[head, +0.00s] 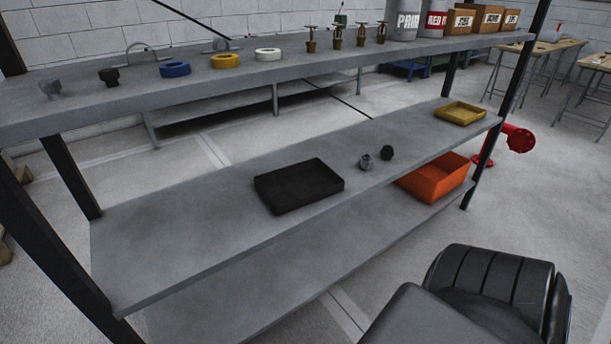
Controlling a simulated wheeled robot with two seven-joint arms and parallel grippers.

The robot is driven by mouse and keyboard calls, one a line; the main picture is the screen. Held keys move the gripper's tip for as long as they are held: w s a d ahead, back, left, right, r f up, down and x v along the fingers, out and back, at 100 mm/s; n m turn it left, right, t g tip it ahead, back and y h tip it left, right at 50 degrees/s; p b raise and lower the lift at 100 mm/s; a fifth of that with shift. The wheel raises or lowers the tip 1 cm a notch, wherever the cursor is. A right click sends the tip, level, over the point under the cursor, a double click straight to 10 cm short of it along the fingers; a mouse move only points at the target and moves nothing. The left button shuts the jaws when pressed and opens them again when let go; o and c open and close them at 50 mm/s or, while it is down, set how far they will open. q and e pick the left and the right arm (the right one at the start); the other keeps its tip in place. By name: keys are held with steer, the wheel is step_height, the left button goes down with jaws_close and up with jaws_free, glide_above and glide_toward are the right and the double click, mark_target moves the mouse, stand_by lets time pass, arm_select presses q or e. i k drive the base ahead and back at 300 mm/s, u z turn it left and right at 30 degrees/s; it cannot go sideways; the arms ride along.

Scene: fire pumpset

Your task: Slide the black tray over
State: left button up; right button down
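The black tray (299,185) is a shallow, open rectangular tray. Neither of my grippers shows in the head view, so nothing of mine is seen touching the tray.
Two small dark fittings (366,162) stand right of the tray, and a yellow tray (461,113) lies at the right end. Left of the black tray the shelf is bare. An orange bin (434,178) sits on the shelf below.

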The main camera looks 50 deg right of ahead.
mark_target(286, 189)
steer(key=u, duration=3.1)
steer(key=k, duration=1.5)
steer(key=z, duration=2.25)
